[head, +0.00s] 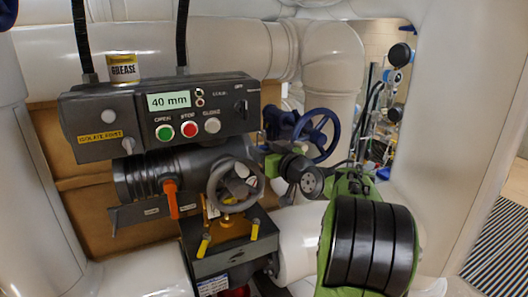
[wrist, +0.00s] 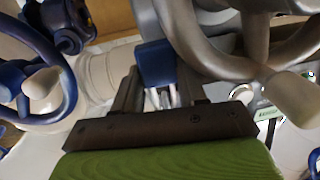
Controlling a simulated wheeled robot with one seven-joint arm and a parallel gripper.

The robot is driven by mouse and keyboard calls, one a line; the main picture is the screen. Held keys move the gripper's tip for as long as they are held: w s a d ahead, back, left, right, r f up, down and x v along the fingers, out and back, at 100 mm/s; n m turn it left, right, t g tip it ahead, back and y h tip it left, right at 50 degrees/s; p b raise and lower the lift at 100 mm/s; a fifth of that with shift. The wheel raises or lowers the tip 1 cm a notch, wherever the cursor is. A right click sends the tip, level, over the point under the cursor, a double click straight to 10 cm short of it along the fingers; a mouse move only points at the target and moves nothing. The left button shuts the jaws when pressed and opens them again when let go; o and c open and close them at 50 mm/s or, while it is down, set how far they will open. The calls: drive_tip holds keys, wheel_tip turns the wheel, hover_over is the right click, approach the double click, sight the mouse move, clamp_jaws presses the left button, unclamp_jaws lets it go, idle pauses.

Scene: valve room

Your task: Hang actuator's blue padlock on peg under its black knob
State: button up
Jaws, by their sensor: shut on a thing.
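The blue padlock (wrist: 157,62) is in the wrist view between the two dark fingers of my gripper (wrist: 158,82). The gripper is shut on it, and its silver shackle legs show between the fingers, on the side nearer the palm. In the head view my green arm reaches in from the right, with its wrist right of the grey handwheel (head: 235,186); I cannot make out the padlock clearly there. The actuator's dark control box (head: 130,118) bears a black knob (head: 240,107) at its right end. I cannot make out a peg below that knob.
The grey handwheel also looms close in the wrist view (wrist: 225,62). A blue handwheel (head: 318,135) stands behind my wrist. An orange lever (head: 171,199) and yellow-tipped handles (head: 203,246) project below the box. A grease tin (head: 123,68) stands on top.

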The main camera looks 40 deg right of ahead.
drive_tip(key=o, duration=1)
drive_tip(key=shift+o, duration=0.4)
drive_tip(key=shift+d+f, duration=0.1)
drive_tip(key=shift+f, duration=0.1)
drive_tip(key=s+a+r+b, duration=0.1)
drive_tip(key=s+b, duration=0.3)
drive_tip(key=s, duration=1.1)
drive_tip(key=shift+s+a, duration=0.3)
drive_tip(key=shift+a, duration=0.5)
drive_tip(key=shift+r, duration=0.1)
